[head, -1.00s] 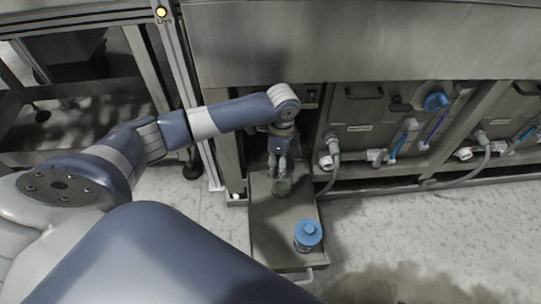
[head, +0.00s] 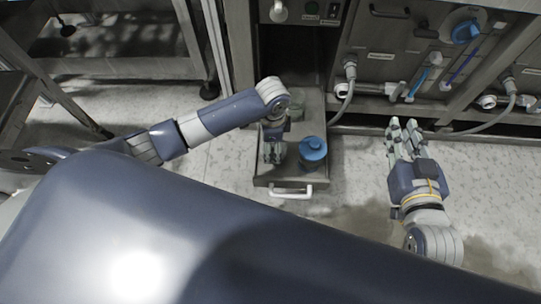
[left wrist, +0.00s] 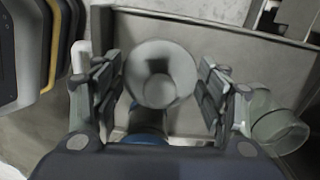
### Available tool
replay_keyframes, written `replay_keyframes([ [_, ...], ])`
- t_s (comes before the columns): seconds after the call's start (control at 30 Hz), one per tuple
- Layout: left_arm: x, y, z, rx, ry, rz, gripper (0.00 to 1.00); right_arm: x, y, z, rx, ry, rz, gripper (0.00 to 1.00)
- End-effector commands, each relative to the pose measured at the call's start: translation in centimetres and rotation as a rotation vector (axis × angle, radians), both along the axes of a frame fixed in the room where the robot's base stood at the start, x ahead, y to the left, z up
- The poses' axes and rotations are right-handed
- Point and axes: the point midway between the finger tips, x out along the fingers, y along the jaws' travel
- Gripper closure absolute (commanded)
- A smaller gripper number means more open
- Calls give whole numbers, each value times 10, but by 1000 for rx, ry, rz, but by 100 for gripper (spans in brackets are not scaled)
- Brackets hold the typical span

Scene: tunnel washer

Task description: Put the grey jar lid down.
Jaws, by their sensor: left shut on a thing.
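The grey jar lid (left wrist: 160,73) is a round, cup-like grey piece between the fingers of my left gripper in the left wrist view. My left gripper (head: 272,153) is shut on it and points down over the tray-like drawer (head: 263,179). In the head view the lid is too small to make out. A greenish clear jar (head: 294,108) stands behind the gripper; it also shows at the right in the left wrist view (left wrist: 279,128). My right gripper (head: 403,128) is over the floor to the right, seemingly empty; its finger gap is unclear.
A blue-topped container (head: 313,152) stands on the drawer just right of my left gripper. The drawer has a white front handle (head: 291,193). Washer panels with hoses (head: 345,82) stand behind to the right. The drawer's front left is bare.

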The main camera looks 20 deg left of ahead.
Motion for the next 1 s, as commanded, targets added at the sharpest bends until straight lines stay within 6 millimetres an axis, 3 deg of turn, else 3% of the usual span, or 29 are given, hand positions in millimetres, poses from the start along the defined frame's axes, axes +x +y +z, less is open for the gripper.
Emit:
replay_keyframes([
  [0.3, 0, 0, -31, 0, 0, 0, 47, 12, 12, 60, 79, -310, 20, 80],
  [0.6, 0, 0, -41, 0, 0, -1, 47, 10, 15, 84, 108, -424, 27, 80],
  [1.0, -1, 0, -71, 1, 1, -1, 47, -13, 17, 147, 202, -764, 45, 80],
])
